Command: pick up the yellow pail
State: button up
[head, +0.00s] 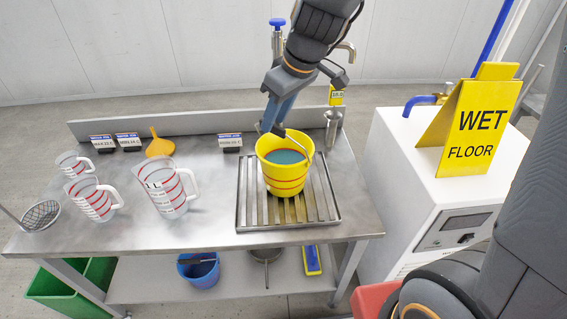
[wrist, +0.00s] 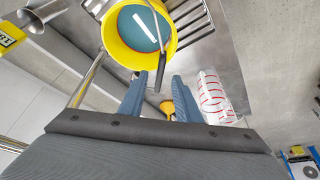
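The yellow pail (head: 285,178) stands upright on a slatted metal drain tray (head: 329,225), with bluish liquid inside and red lines around its side. In the wrist view the pail (wrist: 122,50) is at the top, with its thin grey bail handle (wrist: 162,62) reaching down toward the fingers. My gripper (head: 270,129) is at the pail's back rim, pointing down. In the wrist view my gripper (wrist: 158,85) has its two blue-grey fingers apart. The handle's end appears between or just beyond the fingertips; I cannot tell whether they touch it.
Clear measuring jugs (head: 167,190) with red marks and a yellow funnel (head: 159,146) stand left on the steel bench (head: 215,205). A tap (head: 277,40) rises behind the pail and a metal cylinder (head: 333,128) stands back right. A wet floor sign (head: 482,120) stands on the white cabinet.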

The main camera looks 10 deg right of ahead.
jog(key=p+x, duration=0.1)
jog(key=x, duration=0.6)
jog(key=shift+f, duration=0.2)
grip_shut()
jog(key=shift+w+r, duration=0.1)
dwell(1.3)
